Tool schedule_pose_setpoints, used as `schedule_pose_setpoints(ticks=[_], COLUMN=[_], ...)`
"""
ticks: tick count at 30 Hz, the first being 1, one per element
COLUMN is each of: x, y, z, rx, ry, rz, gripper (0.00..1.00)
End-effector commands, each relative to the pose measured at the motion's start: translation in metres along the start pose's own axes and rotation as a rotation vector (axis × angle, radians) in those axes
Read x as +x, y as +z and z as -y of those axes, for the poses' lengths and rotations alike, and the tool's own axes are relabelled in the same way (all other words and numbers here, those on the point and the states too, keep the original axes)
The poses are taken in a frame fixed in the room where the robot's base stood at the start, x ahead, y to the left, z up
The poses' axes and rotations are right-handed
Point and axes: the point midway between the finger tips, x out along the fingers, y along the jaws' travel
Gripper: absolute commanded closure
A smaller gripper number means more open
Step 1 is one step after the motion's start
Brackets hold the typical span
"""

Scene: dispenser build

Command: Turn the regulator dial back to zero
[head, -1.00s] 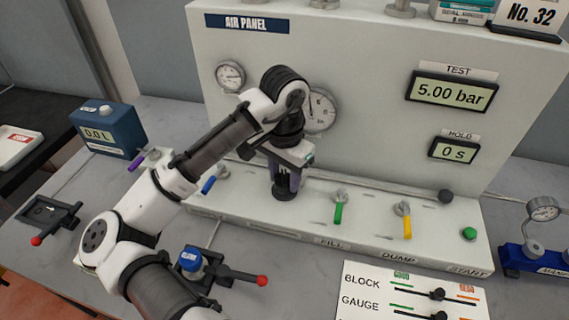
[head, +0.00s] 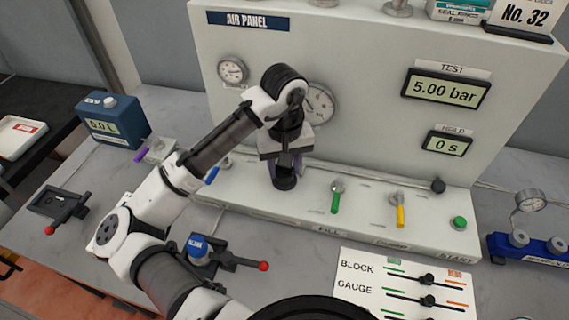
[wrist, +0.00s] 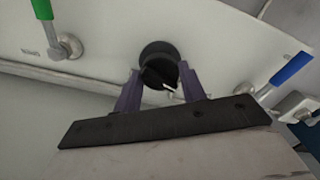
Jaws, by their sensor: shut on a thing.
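The regulator dial is a black round knob (head: 284,183) on the sloping front ledge of the air panel (head: 360,130). In the wrist view the dial (wrist: 158,67) sits between the purple fingers, with a small pale mark at its lower edge. My gripper (head: 285,168) comes down from above and is shut on the dial; it also shows in the wrist view (wrist: 160,80). The large gauge (head: 321,103) behind my arm is partly hidden, and I cannot read its needle. The TEST display (head: 446,91) reads 5.00 bar.
A blue lever (head: 212,175) is left of the dial; a green lever (head: 335,203) and a yellow lever (head: 400,215) are to its right. A green button (head: 459,223) is at the ledge's right end. A blue clamp with a red-tipped handle (head: 198,248) stands in front.

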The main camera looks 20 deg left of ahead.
Motion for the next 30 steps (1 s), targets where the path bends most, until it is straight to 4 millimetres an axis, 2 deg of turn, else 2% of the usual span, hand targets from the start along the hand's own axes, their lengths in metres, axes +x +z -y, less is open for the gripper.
schedule_pose_setpoints(ticks=[21,30], x=[-0.0004,-0.0005], y=[-0.0003,-0.0003], z=[0.0,0.0], rx=[-0.677,-0.909], ry=[0.001,0.001], rz=[-0.002,-0.002], gripper=[0.82,0.82])
